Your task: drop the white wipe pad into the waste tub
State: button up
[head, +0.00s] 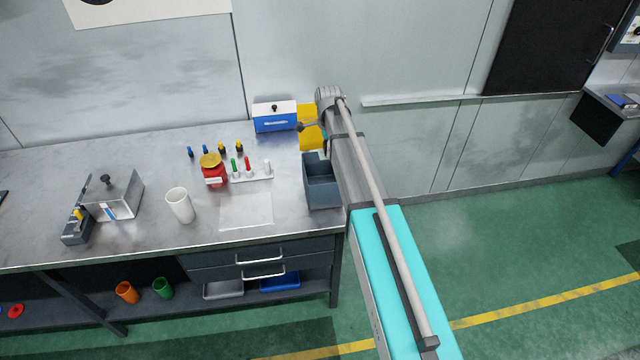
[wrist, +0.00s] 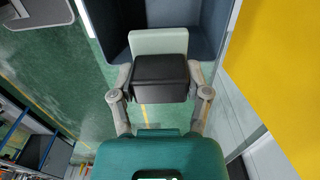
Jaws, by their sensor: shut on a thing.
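The white wipe pad (wrist: 158,42) shows in the wrist view as a pale flat piece sticking out beyond the dark block between my fingers. My gripper (wrist: 160,78) is shut on the pad. The waste tub appears to be the open blue-grey bin (head: 321,192) at the bench's right end in the head view. Its walls also show in the wrist view (wrist: 209,38), on both sides of the pad. The pad overlaps the tub in that view, but I cannot tell its height above it. In the head view the pad is not visible and my arm covers part of the tub.
A red jar (head: 214,175), a pin rack (head: 251,175) and a white cup (head: 180,206) stand left on the bench (head: 130,240).

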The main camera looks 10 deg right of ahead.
jog(key=shift+f, duration=0.15)
notch_tip(320, 180, down, 6)
jog(key=b, duration=0.6)
dwell(0.5)
jog(key=o, duration=1.1)
